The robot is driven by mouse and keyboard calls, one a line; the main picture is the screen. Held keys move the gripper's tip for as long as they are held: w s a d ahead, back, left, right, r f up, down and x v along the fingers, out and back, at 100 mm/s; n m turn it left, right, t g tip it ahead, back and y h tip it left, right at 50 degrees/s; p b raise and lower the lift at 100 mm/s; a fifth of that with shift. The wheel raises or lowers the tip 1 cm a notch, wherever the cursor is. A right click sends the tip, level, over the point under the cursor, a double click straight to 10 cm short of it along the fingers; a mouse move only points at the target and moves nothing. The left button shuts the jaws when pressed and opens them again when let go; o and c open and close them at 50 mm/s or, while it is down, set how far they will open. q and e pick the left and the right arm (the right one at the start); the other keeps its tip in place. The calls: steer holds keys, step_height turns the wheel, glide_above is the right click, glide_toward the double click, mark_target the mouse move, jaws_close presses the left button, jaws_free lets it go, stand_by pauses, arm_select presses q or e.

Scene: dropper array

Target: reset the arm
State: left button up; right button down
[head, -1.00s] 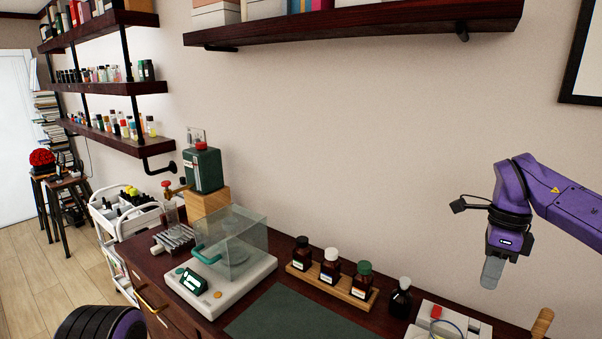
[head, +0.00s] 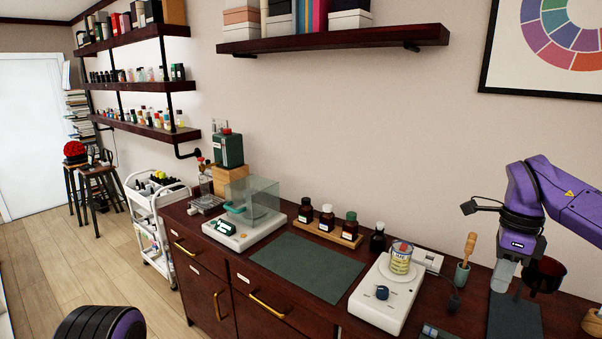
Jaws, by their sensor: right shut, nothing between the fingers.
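My right arm comes in from the right edge in the head view. Its right gripper (head: 504,274) is shut and empty, pointing down over the right part of the dark wooden desk. In the picture its fingers overlap a dark mat and sit left of a dark round cup (head: 543,274); I cannot tell how far above the desk they are. At the bottom left a black and purple rounded part of my own body shows. My left gripper is not in view.
The desk carries a glass-boxed balance (head: 250,207), a rack of brown bottles (head: 328,233), a loose dark bottle (head: 378,239), a white hotplate (head: 380,307) with a can (head: 401,258), and a pestle in a cup (head: 462,273). The green mat (head: 306,266) is bare.

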steer(key=w+f+m+t+h, duration=0.2)
steer(key=w+f+t+h, duration=0.2)
steer(key=w+f+h, duration=0.3)
steer(key=s+a+f+n+t+b, duration=0.2)
steer(key=a+f+n, duration=0.1)
steer(key=f, duration=0.5)
steer(key=s+a+f+n+t+b, duration=0.1)
steer(key=s+a+f+n, duration=0.15)
steer(key=f, duration=0.55)
steer(key=s+a+f+n+t+b, duration=0.15)
steer(key=a+f+n, duration=0.25)
steer(key=f, duration=0.4)
steer(key=s+a+f+n+y+b, duration=0.3)
steer(key=s+f+n, duration=0.3)
steer(key=s+f, duration=0.75)
arm_select(q)
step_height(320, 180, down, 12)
steer(key=b, duration=0.4)
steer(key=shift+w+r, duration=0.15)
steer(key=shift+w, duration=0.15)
arm_select(e)
steer(key=s+d+f+n+g, duration=0.2)
steer(key=s+f, duration=0.2)
steer(key=s, duration=0.4)
steer(key=s+d+f+n+g, duration=0.2)
steer(key=s+f, duration=0.3)
steer(key=s, duration=0.4)
steer(key=shift+d+n, duration=0.25)
steer(key=shift+n, duration=0.3)
steer(key=shift+w, duration=0.1)
